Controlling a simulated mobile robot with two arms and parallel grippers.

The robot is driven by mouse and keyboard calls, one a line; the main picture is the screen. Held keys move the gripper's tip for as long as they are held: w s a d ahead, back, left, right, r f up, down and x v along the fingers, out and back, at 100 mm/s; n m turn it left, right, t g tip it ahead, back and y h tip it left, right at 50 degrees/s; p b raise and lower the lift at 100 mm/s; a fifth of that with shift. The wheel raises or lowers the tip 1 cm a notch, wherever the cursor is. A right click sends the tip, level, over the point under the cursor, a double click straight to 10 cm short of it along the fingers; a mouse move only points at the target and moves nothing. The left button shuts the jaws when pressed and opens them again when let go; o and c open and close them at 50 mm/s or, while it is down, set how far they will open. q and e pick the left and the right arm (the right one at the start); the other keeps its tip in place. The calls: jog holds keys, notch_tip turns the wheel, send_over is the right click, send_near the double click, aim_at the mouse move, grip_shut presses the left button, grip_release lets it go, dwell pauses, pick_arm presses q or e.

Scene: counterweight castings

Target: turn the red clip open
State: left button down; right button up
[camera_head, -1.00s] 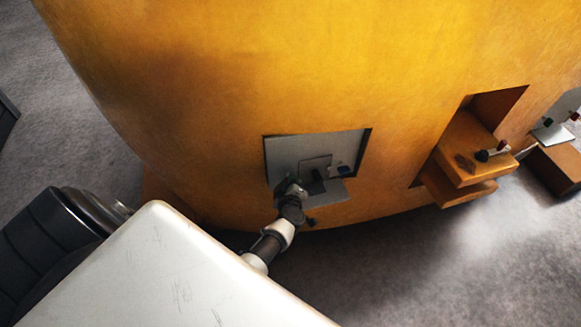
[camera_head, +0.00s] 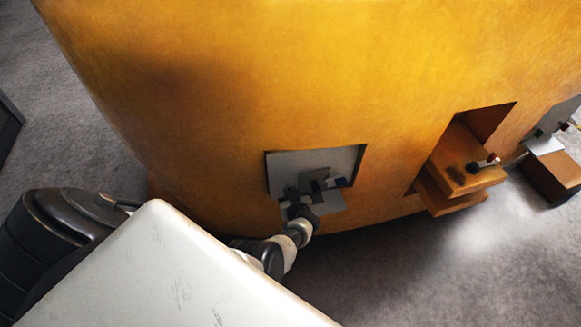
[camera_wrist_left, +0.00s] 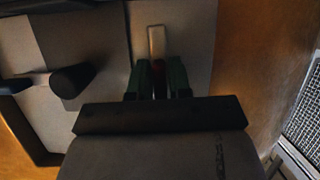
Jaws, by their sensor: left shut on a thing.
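Most of the clip is hidden by the fingers. In the head view, my left gripper (camera_head: 293,193) is at the left part of a grey recessed panel (camera_head: 290,164) in the big yellow-orange casting (camera_head: 270,75). The clip cannot be made out there. My right gripper is in neither view.
A dark round knob (camera_wrist_left: 72,80) stands out from the panel, left of my gripper. An orange ledge (camera_head: 466,180) with a red-tipped part (camera_head: 491,158) juts from the casting at right. Open grey floor (camera_head: 400,270) lies in front.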

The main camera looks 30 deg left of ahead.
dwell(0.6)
pick_arm(q)
jog(key=c, duration=1.2)
grip_release()
jog(key=shift+o, duration=0.2)
